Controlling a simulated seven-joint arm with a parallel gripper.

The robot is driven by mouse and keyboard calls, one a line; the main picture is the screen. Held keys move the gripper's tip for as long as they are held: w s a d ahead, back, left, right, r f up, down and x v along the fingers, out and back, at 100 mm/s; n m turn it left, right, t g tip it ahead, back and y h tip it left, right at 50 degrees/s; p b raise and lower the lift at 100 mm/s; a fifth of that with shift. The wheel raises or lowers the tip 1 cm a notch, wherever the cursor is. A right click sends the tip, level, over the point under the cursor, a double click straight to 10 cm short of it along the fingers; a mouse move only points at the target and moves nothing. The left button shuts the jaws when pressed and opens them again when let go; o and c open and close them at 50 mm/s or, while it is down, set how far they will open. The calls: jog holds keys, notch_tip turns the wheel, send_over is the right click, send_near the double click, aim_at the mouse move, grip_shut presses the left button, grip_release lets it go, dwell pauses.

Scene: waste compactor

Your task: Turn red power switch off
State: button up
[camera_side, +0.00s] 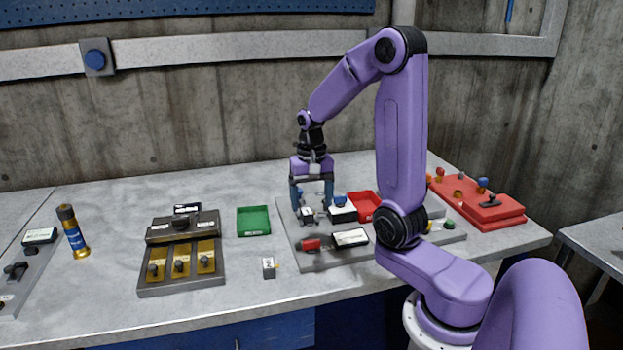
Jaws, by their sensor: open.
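A small red switch (311,244) sits near the front left of a grey panel (322,265), to the left of a white label plate. It is the likely red power switch; its on or off position is too small to tell. My gripper (313,208) points down above the back left part of the panel, behind the red switch and apart from it. Its two blue fingers are open. A small light block (306,213) shows at the fingertips; I cannot tell whether they touch it.
A red panel (485,208) is far right.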

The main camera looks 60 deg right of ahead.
jog(key=shift+r, duration=2.7)
jog(key=shift+a, duration=0.1)
jog(key=s+a+f+n, duration=0.1)
jog(key=s+a+n, duration=0.1)
jog(key=a+n, duration=0.4)
jog(key=s+a+n, duration=0.3)
jog(key=a+n, duration=0.2)
jog(key=a, duration=0.3)
jog(key=s+a+f+n, duration=0.1)
jog(key=s+a+n, duration=0.1)
jog(key=s+n, duration=0.3)
jog(key=s+a+f+n, duration=0.1)
jog(key=s+a+n, duration=0.2)
jog(key=s, duration=0.7)
jog(key=n, duration=0.2)
jog(key=shift+a+n, duration=0.3)
jog(key=shift+n, duration=0.1)
jog(key=shift+f, duration=0.1)
